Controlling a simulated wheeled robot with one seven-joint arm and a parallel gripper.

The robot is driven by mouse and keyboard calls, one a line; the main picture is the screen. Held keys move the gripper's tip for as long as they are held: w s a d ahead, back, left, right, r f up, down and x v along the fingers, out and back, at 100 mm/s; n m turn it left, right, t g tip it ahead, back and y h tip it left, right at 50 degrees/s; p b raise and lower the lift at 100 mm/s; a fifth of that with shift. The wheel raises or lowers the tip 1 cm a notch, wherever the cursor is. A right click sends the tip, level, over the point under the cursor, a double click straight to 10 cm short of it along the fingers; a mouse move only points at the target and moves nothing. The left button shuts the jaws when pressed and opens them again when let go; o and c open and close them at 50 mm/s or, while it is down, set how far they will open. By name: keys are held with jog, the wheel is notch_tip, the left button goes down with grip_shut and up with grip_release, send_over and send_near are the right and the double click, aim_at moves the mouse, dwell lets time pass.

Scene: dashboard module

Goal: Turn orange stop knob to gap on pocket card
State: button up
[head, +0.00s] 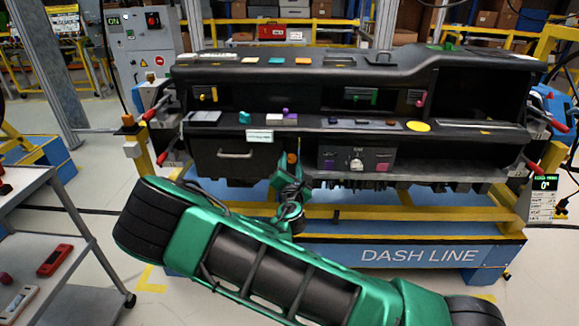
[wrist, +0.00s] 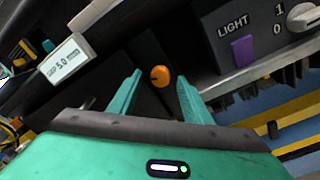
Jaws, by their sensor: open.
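The orange stop knob (wrist: 160,76) shows in the wrist view as a round orange cap with a dark mark, on a dark panel. It also shows small in the head view (head: 292,158). My gripper (wrist: 157,90) is open, its two green fingers either side of the knob in the picture, and I cannot tell whether they touch it. In the head view my gripper (head: 287,176) is just below the knob. The pocket card (wrist: 66,60) is a white tag reading "GAP 5.0 mm", left of the knob. It also shows on the ledge in the head view (head: 260,136).
A control panel (head: 356,160) with a white knob, a purple switch and the word LIGHT is to the right. A drawer with a handle (head: 235,154) is to the left. A display (head: 544,183) reading about 0 stands at the far right. A grey cart (head: 62,238) stands left.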

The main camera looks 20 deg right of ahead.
jog(key=c, duration=1)
jog(key=shift+a, duration=0.15)
jog(key=shift+c, duration=0.2)
jog(key=shift+m, duration=0.4)
jog(key=m, duration=0.3)
jog(key=shift+m, duration=2.6)
jog(key=shift+f, duration=0.1)
